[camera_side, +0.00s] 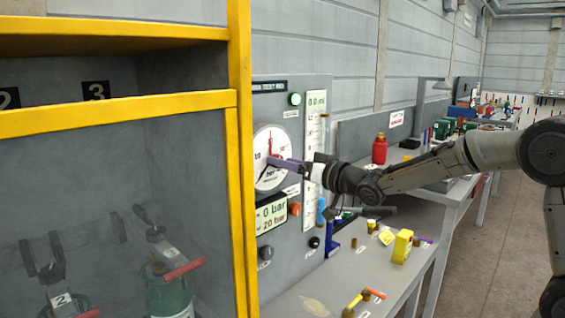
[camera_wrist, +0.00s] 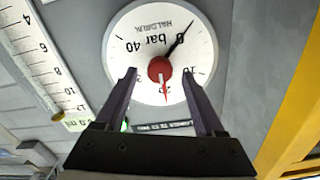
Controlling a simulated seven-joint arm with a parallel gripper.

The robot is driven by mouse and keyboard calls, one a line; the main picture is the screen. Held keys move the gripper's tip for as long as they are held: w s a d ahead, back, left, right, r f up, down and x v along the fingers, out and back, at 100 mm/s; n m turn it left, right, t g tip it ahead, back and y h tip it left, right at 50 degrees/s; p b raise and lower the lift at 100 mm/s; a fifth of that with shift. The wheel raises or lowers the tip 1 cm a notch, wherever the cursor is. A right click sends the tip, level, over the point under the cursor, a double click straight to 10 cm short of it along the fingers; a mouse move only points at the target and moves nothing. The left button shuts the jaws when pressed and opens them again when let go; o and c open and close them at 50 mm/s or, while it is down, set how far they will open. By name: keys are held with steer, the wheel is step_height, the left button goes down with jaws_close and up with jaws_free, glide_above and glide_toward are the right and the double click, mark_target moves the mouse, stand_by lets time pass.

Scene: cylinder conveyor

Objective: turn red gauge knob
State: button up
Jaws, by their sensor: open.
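The round white gauge (camera_side: 262,178) is mounted on the grey panel and fills the upper middle of the wrist view (camera_wrist: 125,50). Its red knob (camera_wrist: 160,68) sits at the dial's centre, with a red pointer reaching downward in the wrist view. A thin black needle points up and right there. My gripper (camera_wrist: 159,74) is open, one fingertip on each side of the red knob, with a visible gap at both sides. In the side view my gripper (camera_side: 272,163) reaches the dial face from the right and hides the knob. How deep the fingertips stand around the knob is unclear.
A yellow-framed cabinet (camera_side: 242,200) stands close left of the gauge. The panel also carries a vertical scale (camera_side: 313,150), a green button (camera_side: 295,99) and a "0 bar / 20 bar" display (camera_side: 271,215). A bench below holds a yellow box (camera_side: 402,246) and small parts.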

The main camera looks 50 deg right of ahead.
steer(key=shift+w, duration=0.8)
steer(key=shift+c, duration=0.3)
jaws_close()
